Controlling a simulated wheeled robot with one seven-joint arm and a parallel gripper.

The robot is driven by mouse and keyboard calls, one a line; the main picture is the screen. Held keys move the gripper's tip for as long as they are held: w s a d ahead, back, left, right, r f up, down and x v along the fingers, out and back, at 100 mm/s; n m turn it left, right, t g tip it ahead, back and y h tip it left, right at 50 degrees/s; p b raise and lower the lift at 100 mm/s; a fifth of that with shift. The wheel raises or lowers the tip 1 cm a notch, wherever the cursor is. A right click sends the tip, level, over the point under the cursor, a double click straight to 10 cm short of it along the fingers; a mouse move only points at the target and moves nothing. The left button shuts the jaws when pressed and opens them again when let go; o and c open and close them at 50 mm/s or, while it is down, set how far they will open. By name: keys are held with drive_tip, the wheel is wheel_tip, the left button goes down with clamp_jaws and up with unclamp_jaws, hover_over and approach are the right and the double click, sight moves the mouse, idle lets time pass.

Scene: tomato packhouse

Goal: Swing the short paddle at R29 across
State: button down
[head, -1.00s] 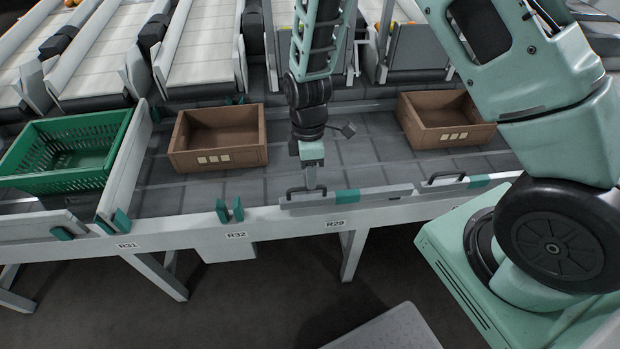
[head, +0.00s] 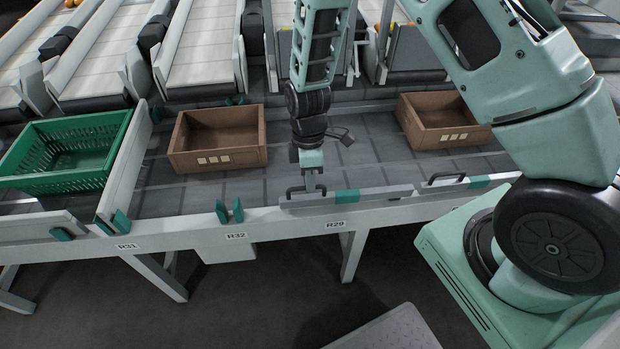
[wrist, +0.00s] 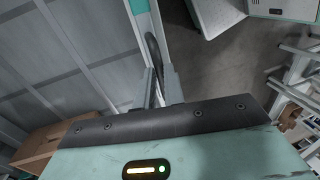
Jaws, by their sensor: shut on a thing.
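The short grey paddle (head: 375,194) with a teal band lies along the front edge of the conveyor, above the R29 label (head: 335,224). Its dark bar handle (head: 291,191) is near the paddle's left end. My gripper (head: 311,188) points down at the handle and is shut on it. In the wrist view the dark handle (wrist: 152,48) runs between the two fingers (wrist: 161,88). The fingertips partly hide the handle's middle.
A brown crate (head: 235,157) stands on the belt to the left, another brown crate (head: 466,139) to the right. A green crate (head: 60,183) sits beyond a raised paddle (head: 124,170) standing across the belt by R31. Belt behind my gripper is clear.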

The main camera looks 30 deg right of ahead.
drive_tip(key=w+d+m+t+y, duration=0.1)
drive_tip(key=w+d+m+t, duration=0.1)
drive_tip(key=w+d+m, duration=1.25)
drive_tip(key=d+m, duration=0.3)
drive_tip(key=d, duration=1.2)
drive_tip(key=shift+s+d+t, duration=0.15)
drive_tip(key=shift+s+t, duration=0.2)
drive_tip(key=shift+t, duration=0.05)
drive_tip(key=shift+d+m, duration=0.1)
drive_tip(key=shift+m, duration=0.15)
drive_tip(key=c, duration=1.5)
unclamp_jaws()
drive_tip(key=shift+s, duration=0.1)
drive_tip(key=shift+r, duration=0.15)
